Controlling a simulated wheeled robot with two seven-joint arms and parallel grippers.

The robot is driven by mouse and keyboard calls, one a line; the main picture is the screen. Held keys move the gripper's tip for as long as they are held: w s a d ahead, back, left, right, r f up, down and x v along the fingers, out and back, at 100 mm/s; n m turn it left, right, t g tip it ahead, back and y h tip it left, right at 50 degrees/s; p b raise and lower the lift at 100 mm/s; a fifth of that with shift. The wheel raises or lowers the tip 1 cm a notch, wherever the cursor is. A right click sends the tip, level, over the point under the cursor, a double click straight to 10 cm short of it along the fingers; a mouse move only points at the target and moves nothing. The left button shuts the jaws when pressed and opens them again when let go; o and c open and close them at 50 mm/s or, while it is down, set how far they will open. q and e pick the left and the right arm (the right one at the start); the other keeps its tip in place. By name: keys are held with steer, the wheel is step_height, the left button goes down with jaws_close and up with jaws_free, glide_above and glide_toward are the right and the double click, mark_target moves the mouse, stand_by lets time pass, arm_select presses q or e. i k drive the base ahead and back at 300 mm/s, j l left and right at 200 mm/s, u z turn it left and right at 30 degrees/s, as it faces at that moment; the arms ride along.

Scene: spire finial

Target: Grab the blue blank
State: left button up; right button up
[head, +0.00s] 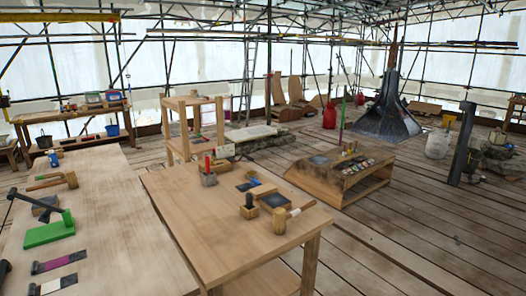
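No piece shows clearly enough to be named the blue blank for certain. A small blue piece (254,181) lies on the middle wooden table (185,208), beside a dark flat plate, and may be it. A blue cylindrical thing (53,159) stands at the far end of the left bench and is too small to identify. Neither of my grippers can be made out in the head view. A dark shape (4,267) at the left edge is cut off, and I cannot tell what it is.
The left bench (120,255) carries a green block (48,233) and mallets. Open plank floor (420,225) lies to the right.

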mark_target(243, 187)
steer(key=i+l, duration=0.25)
steer(key=i, duration=0.15)
steer(key=i+l+u, duration=0.1)
steer(key=i+l, duration=0.15)
steer(key=i, duration=0.15)
